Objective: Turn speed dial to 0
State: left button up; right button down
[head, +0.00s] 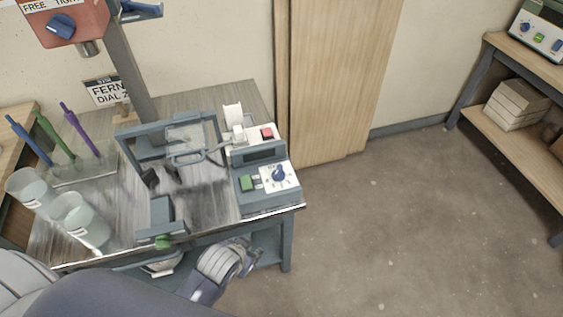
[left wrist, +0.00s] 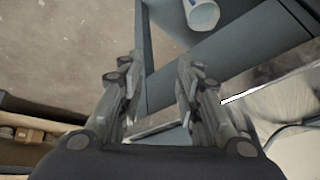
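A blue dial knob (head: 278,174) sits on a white plate on the front of the grey control box (head: 262,199), at the right end of the workbench. Its marks are too small to read. A green button (head: 246,183) is left of it. My left gripper (head: 248,256) is below and in front of the bench's front edge, apart from the dial. In the left wrist view its two fingers (left wrist: 155,80) are spread with nothing held between them; the dial does not show there. My right gripper is not in view.
A red machine with another blue knob (head: 61,27) stands at the back left. Two translucent buckets (head: 80,222) and several coloured tools (head: 80,134) are on the left. A blue-grey frame (head: 160,212) stands mid-bench. The floor (head: 400,230) to the right is clear.

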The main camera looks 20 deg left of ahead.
pick_arm(q)
jog(key=w+d+r+m+t+h, duration=0.2)
jog(key=w+d+r+t, duration=0.2)
jog(key=w+r, duration=0.5)
jog(key=w+d+r+m+t+h, duration=0.1)
jog(key=w+d+r+m+t, duration=0.3)
jog(key=r, duration=0.9)
jog(key=w+d+r+m+t+h, duration=0.15)
jog(key=w+d+r+t, duration=0.3)
jog(key=w+r, duration=0.5)
jog(key=s+d+r+m+g+h, duration=0.3)
jog(key=d+r+m+g+h, duration=0.15)
jog(key=d+m+h, duration=0.4)
jog(key=s+d+r+m+g+h, duration=0.35)
jog(key=d+m+g+h, duration=0.25)
jog(key=d+m, duration=0.45)
jog(key=m+g+y, duration=0.8)
jog(key=y, duration=1.1)
send_over(278, 169)
notch_tip(278, 169, down, 18)
notch_tip(278, 169, down, 11)
jog(key=shift+w+r+p, duration=0.1)
jog(key=shift+p, duration=1.15)
